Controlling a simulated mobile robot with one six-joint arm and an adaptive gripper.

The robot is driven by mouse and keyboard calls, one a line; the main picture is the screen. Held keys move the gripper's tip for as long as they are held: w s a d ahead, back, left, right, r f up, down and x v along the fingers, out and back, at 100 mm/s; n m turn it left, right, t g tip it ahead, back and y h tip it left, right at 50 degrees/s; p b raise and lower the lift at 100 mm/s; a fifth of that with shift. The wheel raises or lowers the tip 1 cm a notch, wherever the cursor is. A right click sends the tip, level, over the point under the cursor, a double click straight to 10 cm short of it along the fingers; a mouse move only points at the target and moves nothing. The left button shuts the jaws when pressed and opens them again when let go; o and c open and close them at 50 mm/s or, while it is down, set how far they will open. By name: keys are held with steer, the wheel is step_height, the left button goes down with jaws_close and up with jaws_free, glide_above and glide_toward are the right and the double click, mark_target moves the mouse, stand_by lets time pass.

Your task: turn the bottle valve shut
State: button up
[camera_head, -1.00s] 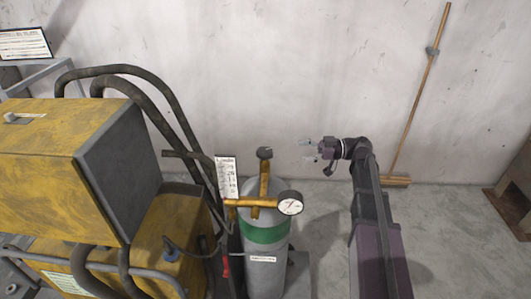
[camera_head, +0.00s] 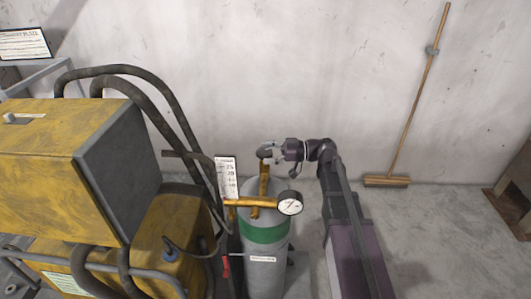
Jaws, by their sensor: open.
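The gas bottle (camera_head: 264,262) is a grey cylinder with a green band, standing upright on the floor. A brass fitting (camera_head: 264,183) rises from its top, with a round white gauge (camera_head: 290,203) on the right. The dark valve knob (camera_head: 264,152) sits at the top of the brass stem. My gripper (camera_head: 270,151) comes in from the right at the knob's height, with its fingers at the knob. It is open. The fingers overlap the knob in the picture, and I cannot tell whether they touch it.
A yellow machine (camera_head: 75,165) with dark hoses (camera_head: 165,105) fills the left side. A white scale card (camera_head: 226,178) stands just left of the bottle. A broom (camera_head: 412,110) leans on the wall at right, and a brown wooden object (camera_head: 512,195) stands at the right edge. Floor between is clear.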

steer(key=shift+a, duration=0.15)
steer(key=c, duration=0.8)
steer(key=shift+c, duration=1.2)
